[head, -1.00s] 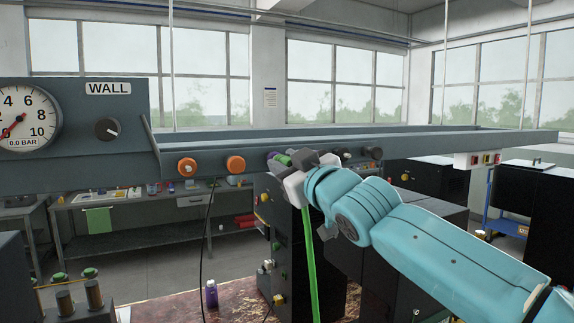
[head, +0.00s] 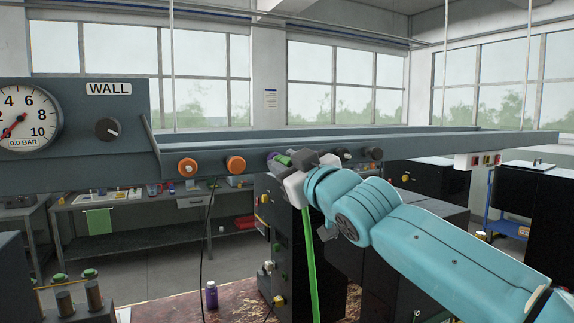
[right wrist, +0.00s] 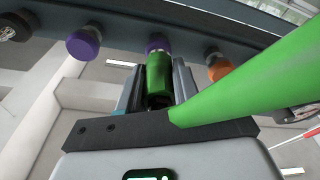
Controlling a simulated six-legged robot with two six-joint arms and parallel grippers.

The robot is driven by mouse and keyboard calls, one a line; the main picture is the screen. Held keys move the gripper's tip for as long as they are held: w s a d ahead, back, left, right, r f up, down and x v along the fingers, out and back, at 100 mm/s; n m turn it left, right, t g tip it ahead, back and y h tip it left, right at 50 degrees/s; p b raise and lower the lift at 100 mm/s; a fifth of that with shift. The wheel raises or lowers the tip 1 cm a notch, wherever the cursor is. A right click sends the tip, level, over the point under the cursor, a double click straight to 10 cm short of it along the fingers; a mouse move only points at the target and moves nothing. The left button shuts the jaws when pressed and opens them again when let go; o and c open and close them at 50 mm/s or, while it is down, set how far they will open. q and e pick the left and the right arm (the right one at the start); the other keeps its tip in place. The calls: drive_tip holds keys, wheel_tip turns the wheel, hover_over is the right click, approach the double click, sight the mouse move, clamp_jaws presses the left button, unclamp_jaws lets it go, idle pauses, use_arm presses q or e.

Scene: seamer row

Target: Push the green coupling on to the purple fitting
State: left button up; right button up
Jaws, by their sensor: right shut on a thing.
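My right gripper (head: 292,163) is at the overhead rail and is shut on the green coupling (head: 284,160). In the right wrist view, the green coupling (right wrist: 158,74) sits between the two fingers, its far end at the purple fitting (right wrist: 158,43) and roughly in line with it. I cannot tell whether they touch or how far the coupling is on. In the head view the purple fitting (head: 272,156) shows just left of the coupling. A green hose (head: 310,260) hangs below the gripper. My left gripper is not in view.
The rail (head: 450,143) also carries orange fittings (head: 236,165) to the left and dark ones (head: 373,153) to the right. Another purple fitting (right wrist: 82,44) is beside the target in the wrist view. A gauge panel (head: 80,130) is at the left. Dark cabinets (head: 430,180) stand behind.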

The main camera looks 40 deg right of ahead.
drive_tip(key=shift+w+d, duration=0.15)
drive_tip(key=shift+w, duration=0.2)
idle(0.4)
drive_tip(key=o, duration=1.1)
drive_tip(key=shift+c, duration=0.2)
drive_tip(key=shift+s+f, duration=0.1)
drive_tip(key=shift+s, duration=0.25)
drive_tip(key=b+v, duration=0.6)
drive_tip(key=v, duration=0.9)
drive_tip(key=shift+s, duration=0.3)
